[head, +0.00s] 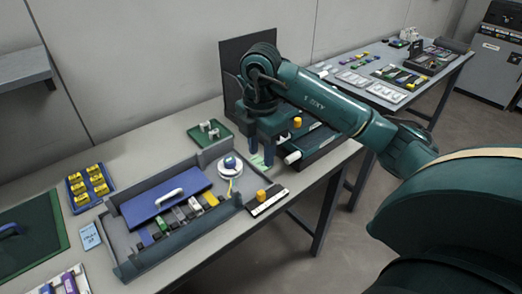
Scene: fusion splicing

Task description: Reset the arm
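My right arm (335,100) comes in from the right and reaches over the near table. My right gripper (262,157) points down beside the dark splicing device (312,146) on the table's right part. Its two fingers stand apart with a gap between them, and I see nothing held. A small light green piece (257,162) shows near the fingertips; I cannot tell whether they touch it. The arm hides part of the device. My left gripper is not in view.
A grey tray (122,241) holds a blue lid (167,196) with a white handle and several coloured blocks. A white spool (230,166) stands right of the lid. A dark upright panel (232,75) stands behind the arm. A second table (440,73) with parts is at the back right.

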